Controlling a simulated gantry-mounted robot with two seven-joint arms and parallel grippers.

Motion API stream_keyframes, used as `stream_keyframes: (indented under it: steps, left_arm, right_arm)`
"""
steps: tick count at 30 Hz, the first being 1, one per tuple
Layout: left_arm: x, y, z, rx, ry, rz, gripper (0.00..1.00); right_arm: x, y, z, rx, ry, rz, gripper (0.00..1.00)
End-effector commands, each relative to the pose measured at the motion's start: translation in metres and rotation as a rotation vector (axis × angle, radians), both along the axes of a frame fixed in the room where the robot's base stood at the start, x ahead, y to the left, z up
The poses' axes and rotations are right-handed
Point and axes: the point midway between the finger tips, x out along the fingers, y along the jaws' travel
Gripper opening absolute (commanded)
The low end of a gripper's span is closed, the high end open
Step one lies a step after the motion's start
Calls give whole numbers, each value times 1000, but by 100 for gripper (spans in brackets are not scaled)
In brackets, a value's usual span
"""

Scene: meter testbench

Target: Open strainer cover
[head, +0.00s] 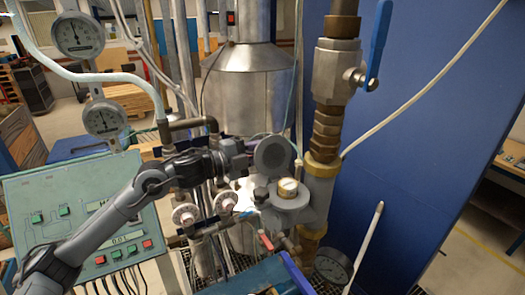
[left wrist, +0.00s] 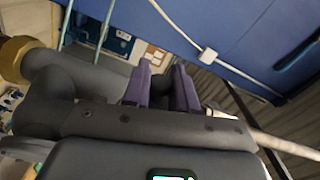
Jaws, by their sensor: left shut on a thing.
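The strainer cover appears to be the dark grey round disc (head: 273,154) on the pipework in the middle of the head view, above a grey meter body with a pale round dial (head: 288,187). My left gripper (head: 250,150) reaches in from the left and is at the disc's left side. In the left wrist view its two purple fingers (left wrist: 165,90) stand close together, shut on what appears to be the cover's edge. The exact contact is hidden. A thick dark grey rounded body (left wrist: 80,80) fills the left of that view. My right gripper is not in view.
A brass and steel pipe with a blue-handled valve (head: 372,50) rises right of the disc. A green control panel (head: 85,215) and pressure gauges (head: 78,35) stand at left. Thin pipes and valves crowd below the arm. A blue wall panel (head: 420,130) stands behind at right.

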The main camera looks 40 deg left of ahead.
Motion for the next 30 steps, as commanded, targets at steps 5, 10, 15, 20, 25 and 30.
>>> stream_keyframes:
  steps: [5, 10, 15, 20, 25, 30]
  left_arm:
    - [-3, -6, 7, 123, -56, -2, 0]
    - [-4, -10, 13, 205, -88, -1, 0]
    - [-4, -10, 13, 203, -86, -1, 0]
    - [-4, -10, 14, 203, -86, -1, 44]
    - [-4, -10, 13, 203, -86, -1, 49]
    - [-5, -9, 13, 203, -86, 0, 49]
  right_arm:
    - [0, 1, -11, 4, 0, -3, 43]
    - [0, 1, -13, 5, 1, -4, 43]
    - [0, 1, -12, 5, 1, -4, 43]
    - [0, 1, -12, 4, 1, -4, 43]
    - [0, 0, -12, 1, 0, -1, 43]
    - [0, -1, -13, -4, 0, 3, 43]
